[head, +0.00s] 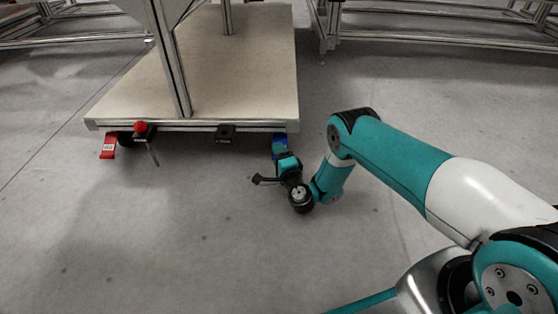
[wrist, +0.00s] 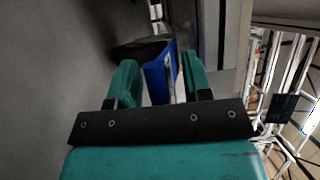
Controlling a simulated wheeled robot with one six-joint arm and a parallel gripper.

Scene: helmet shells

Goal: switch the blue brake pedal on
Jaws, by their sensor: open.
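The blue brake pedal (head: 281,138) is under the front edge of the cart's platform, near its right corner. In the head view my gripper (head: 279,151) is right at it and covers its lower part. In the wrist view the blue pedal (wrist: 157,82) shows between the two teal fingers of my gripper (wrist: 158,64). The fingers are open, one on each side of the pedal, with a gap on the left; whether the right finger touches it I cannot tell. The pedal's tilt is hard to make out.
The cart's platform (head: 240,75) carries metal posts. A red pedal (head: 109,146) hangs at its left corner, with a red knob (head: 140,127) beside it. A black bracket (head: 226,133) is at the middle of the front edge. The grey floor (head: 180,230) in front is clear.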

